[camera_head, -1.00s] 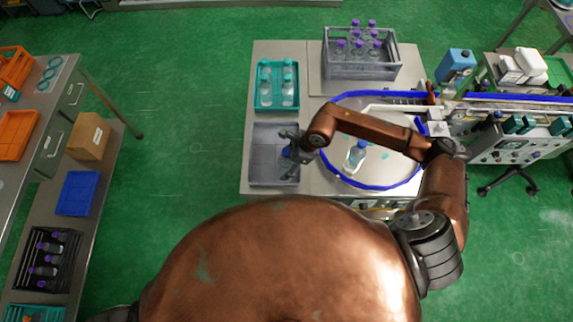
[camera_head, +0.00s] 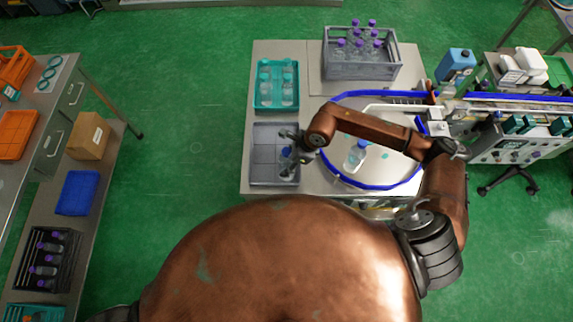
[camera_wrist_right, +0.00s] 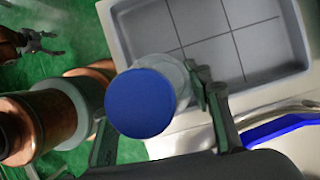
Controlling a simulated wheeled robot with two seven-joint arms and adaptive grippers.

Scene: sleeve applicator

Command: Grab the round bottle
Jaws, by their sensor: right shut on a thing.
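A clear round bottle with a blue cap (camera_head: 286,149) is at the right side of the grey divided tray (camera_head: 262,126). My right gripper (camera_head: 288,163) is shut on this bottle. In the right wrist view, the blue cap (camera_wrist_right: 141,103) faces the camera between the two dark fingers, and the body is mostly hidden beneath it. I cannot tell whether its base touches the tray. A second blue-capped bottle (camera_head: 355,156) stands on the round turntable (camera_head: 385,172). My left gripper (camera_wrist_right: 42,42) shows small in the right wrist view, its fingers spread and empty.
A teal tray (camera_head: 276,106) with several bottles lies behind the grey tray. A grey crate (camera_head: 362,70) of purple-capped bottles is at the back. A blue guard rail (camera_head: 372,187) rings the turntable. Shelves with bins (camera_head: 77,193) stand left across open floor.

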